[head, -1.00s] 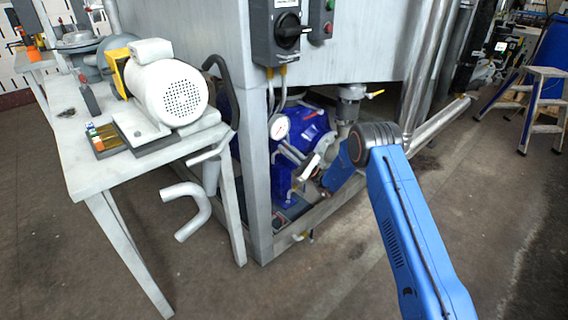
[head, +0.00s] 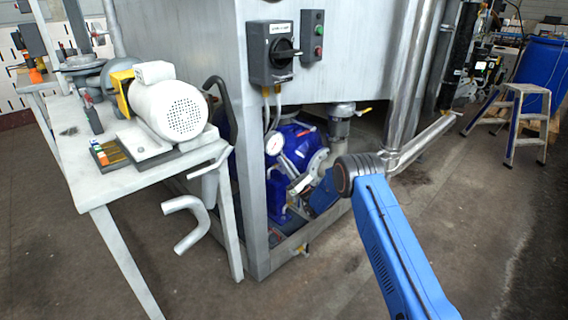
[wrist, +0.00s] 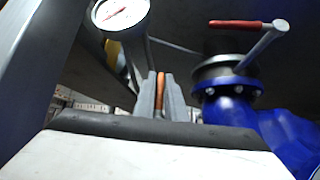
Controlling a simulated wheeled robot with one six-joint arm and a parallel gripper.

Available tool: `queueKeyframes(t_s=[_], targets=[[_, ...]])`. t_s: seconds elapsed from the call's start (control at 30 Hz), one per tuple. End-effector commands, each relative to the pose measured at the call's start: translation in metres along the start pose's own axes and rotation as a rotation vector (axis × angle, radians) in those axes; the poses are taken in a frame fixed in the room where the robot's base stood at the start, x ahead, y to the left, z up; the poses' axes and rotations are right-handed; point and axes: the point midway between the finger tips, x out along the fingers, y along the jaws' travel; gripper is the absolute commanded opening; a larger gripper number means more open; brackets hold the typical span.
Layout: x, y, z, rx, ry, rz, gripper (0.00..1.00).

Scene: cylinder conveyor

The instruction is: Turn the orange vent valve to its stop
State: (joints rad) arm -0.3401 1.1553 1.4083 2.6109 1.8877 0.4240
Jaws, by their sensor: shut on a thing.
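The orange vent valve handle (wrist: 160,88) shows in the wrist view as a narrow upright orange strip between the two grey fingers of my gripper (wrist: 160,98). The fingers are shut on it. The valve's body and its stop are hidden behind the fingers, so its turn angle cannot be read. In the head view my blue arm reaches down toward the blue pump (head: 297,142) under the tank, and the held handle cannot be made out there.
A round gauge (wrist: 120,12) is close at left of the fingers in the wrist view. A red-handled valve (wrist: 235,68) on a blue flanged pipe is at right. The tank frame's leg (head: 254,210) and a table (head: 70,170) with a white motor stand left of the arm.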

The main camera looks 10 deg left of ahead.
Motion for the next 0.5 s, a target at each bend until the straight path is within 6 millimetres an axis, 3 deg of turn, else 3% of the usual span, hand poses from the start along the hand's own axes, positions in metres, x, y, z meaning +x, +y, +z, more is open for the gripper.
queueKeyframes(t_s=[0.17,0.2,0.27,0.5], targets=[[-0.0025,-0.0013,-0.0010,0.001,0.003,-0.004,0.00],[-0.0025,-0.0013,-0.0010,0.001,0.003,-0.004,0.18],[-0.0023,-0.0012,-0.0010,0.001,0.003,-0.004,0.30],[-0.0011,-0.0005,-0.0004,0.000,0.001,-0.001,0.30]])
